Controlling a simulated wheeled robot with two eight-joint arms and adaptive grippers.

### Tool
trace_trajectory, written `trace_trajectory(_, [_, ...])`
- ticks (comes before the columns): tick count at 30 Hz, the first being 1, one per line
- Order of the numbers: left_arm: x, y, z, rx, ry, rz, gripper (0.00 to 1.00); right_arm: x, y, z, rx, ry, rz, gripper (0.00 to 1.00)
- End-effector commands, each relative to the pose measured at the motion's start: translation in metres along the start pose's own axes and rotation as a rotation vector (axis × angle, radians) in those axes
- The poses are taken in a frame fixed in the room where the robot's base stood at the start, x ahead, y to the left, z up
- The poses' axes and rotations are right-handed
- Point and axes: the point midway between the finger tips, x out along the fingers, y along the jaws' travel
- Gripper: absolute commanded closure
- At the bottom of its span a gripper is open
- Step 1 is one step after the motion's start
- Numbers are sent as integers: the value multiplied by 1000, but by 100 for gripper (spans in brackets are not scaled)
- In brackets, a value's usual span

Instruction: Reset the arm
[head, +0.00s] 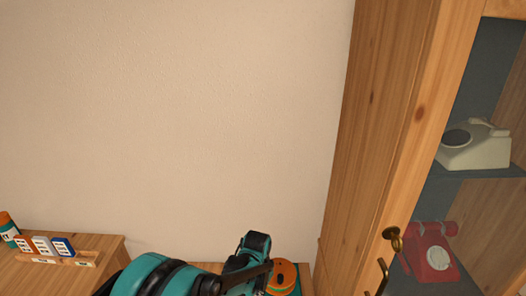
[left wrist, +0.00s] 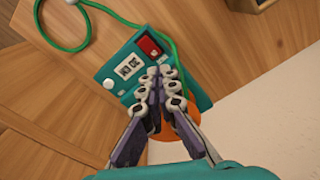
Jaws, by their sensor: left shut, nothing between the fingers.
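My left arm (head: 160,276) reaches in along the bottom edge of the head view. My left gripper (left wrist: 160,82) shows in the left wrist view with its fingers together and nothing between them. It is in front of a teal device (left wrist: 120,68) with a white label, a red patch and a green cord; I cannot tell whether they touch. An orange round part (left wrist: 208,130) shows partly behind the fingers. In the head view an orange round part (head: 284,274) shows beside my arm, mostly cut off. My right gripper is not in view.
A wooden cabinet (head: 385,130) stands at right, with a cream dial phone (head: 475,147) on the upper shelf and a red dial phone (head: 430,255) below. A wooden surface (head: 60,275) at left bears small blocks (head: 42,246) in a holder. The wall between is bare.

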Motion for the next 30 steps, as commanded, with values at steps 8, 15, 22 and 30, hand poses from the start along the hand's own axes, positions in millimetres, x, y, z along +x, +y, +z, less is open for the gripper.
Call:
trace_trajectory(8, [-90, -35, 45, -130, 145, -31, 100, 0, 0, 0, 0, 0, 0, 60])
trace_trajectory(15, [-146, -54, 98, -243, 280, -65, 100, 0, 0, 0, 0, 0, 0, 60])
trace_trajectory(22, [-176, -64, 154, -348, 407, -102, 100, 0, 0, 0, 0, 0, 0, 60])
trace_trajectory(30, [-184, -68, 204, -445, 529, -143, 100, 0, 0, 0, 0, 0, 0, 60])
